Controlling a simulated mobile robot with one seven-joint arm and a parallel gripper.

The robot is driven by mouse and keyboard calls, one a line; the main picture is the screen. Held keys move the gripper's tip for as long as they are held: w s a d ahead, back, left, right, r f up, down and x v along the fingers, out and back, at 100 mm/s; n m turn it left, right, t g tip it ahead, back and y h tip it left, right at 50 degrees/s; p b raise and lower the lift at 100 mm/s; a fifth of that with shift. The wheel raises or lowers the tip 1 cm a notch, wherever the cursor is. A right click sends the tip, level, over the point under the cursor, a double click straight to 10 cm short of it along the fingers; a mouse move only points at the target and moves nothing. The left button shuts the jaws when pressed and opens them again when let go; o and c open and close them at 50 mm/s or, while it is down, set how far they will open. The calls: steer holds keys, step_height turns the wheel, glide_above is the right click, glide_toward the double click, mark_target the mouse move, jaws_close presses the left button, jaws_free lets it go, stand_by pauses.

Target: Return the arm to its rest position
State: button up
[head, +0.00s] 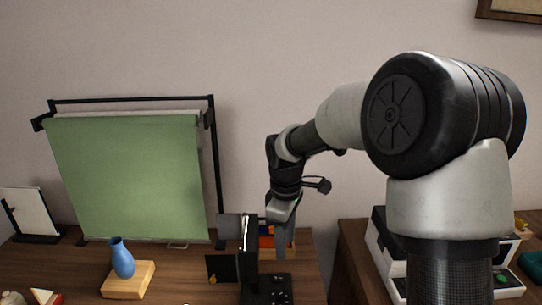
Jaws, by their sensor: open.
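My arm reaches from the right side of the head view toward the left and bends down at the wrist. My gripper (283,238) is at its end, pointing down over the right part of the wooden table (190,285). It appears beside and partly behind a black upright device (250,262) with a dark base. The fingers are small and partly hidden there; the gripper is open. I see nothing held in it. Whether it touches the device or the colourful items behind it cannot be told.
A green backdrop (130,180) hangs on a black frame at the back left. A blue vase (122,258) stands on a wooden block (128,279). A white panel (33,212) stands far left. A second wooden surface (352,262) with a white-and-black machine (385,262) is at right.

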steer(key=s+d+r+m+t+p, duration=0.1)
steer(key=s+d+r+m+p, duration=0.3)
steer(key=r, duration=0.5)
steer(key=s+d+r+m+t+p, duration=0.1)
steer(key=s+d+r+m, duration=0.1)
steer(key=s+r, duration=0.6)
steer(key=s+d+r+m+t+p, duration=0.3)
steer(key=s+r+m+p, duration=0.2)
steer(key=s, duration=0.6)
steer(key=shift+s+d+r+m, duration=0.4)
steer(key=shift+r+m, duration=0.8)
